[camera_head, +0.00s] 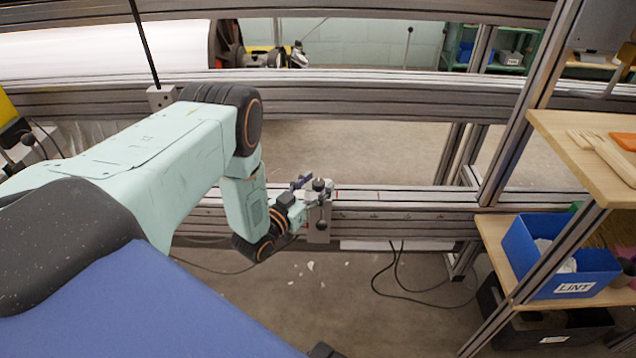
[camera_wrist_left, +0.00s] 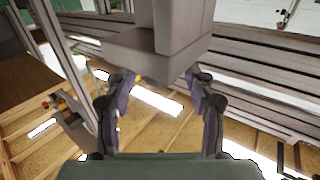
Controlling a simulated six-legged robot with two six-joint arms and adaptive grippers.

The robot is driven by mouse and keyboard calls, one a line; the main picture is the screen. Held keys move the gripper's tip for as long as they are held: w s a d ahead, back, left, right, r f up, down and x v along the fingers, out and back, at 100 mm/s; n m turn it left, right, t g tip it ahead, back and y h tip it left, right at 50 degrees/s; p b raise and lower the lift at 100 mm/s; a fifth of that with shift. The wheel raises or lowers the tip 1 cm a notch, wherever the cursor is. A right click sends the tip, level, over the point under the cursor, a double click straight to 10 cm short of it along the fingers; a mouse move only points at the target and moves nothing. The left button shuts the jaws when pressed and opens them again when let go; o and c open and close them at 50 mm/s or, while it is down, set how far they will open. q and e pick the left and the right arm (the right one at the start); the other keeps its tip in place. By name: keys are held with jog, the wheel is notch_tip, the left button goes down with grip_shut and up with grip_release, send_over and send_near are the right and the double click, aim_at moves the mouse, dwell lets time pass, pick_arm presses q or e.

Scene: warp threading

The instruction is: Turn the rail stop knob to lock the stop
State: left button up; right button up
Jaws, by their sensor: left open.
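The rail stop (camera_head: 319,228) is a small grey block on the front metal rail, near the middle of the head view. A dark knob (camera_head: 319,184) sits on its top. My left gripper (camera_head: 304,186) is close beside the knob on its left; I cannot tell from here whether it touches. In the left wrist view the two dark fingers (camera_wrist_left: 160,84) are spread apart. A large grey block (camera_wrist_left: 155,45), which looks like the rail stop, fills the space just beyond the fingertips. The knob cannot be made out there. My right gripper is not in view.
The front rail (camera_head: 400,205) runs across and meets an upright post (camera_head: 527,100) on the right. A wooden shelf (camera_head: 585,150) and a blue LINT bin (camera_head: 540,262) stand on the right. A cable (camera_head: 410,296) and white scraps (camera_head: 310,266) lie on the floor.

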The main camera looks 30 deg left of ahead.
pick_arm(q)
jog(key=s, duration=1)
jog(key=shift+s+a, duration=0.3)
jog(key=shift+s, duration=0.1)
